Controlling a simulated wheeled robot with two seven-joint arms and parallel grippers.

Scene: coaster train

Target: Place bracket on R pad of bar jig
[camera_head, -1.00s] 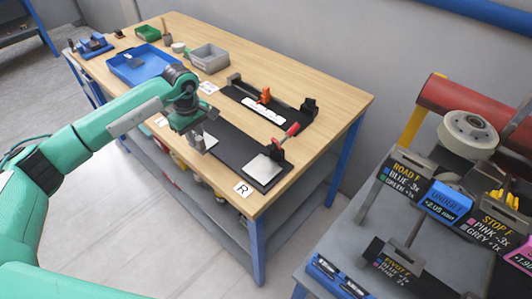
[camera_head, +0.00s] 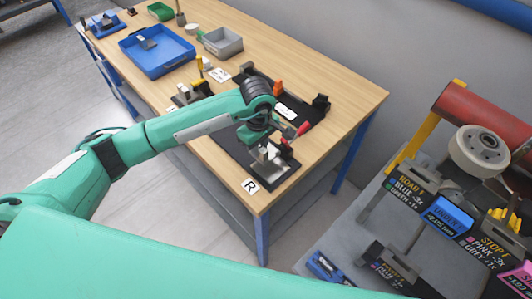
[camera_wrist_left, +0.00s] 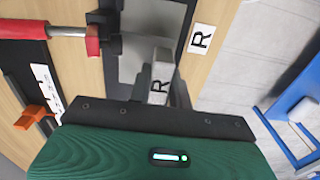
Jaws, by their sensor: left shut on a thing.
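My left gripper (camera_head: 266,152) is over the right end of the black bar jig, above the R pad (camera_head: 284,175). It is shut on a light grey bracket, which the left wrist view shows between the fingers (camera_wrist_left: 160,84) with a letter R on it. In that view the grey pad (camera_wrist_left: 130,12) lies beneath and beyond the bracket. I cannot tell whether the bracket touches the pad. The white R label (camera_head: 251,186) lies on the wood beside the jig. My right gripper is not in view.
A red-handled clamp (camera_head: 301,130) stands close beside the gripper; its red handle also shows in the wrist view (camera_wrist_left: 55,30). Behind are an orange clamp (camera_head: 278,88), a grey bin (camera_head: 223,42) and a blue tray (camera_head: 157,52).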

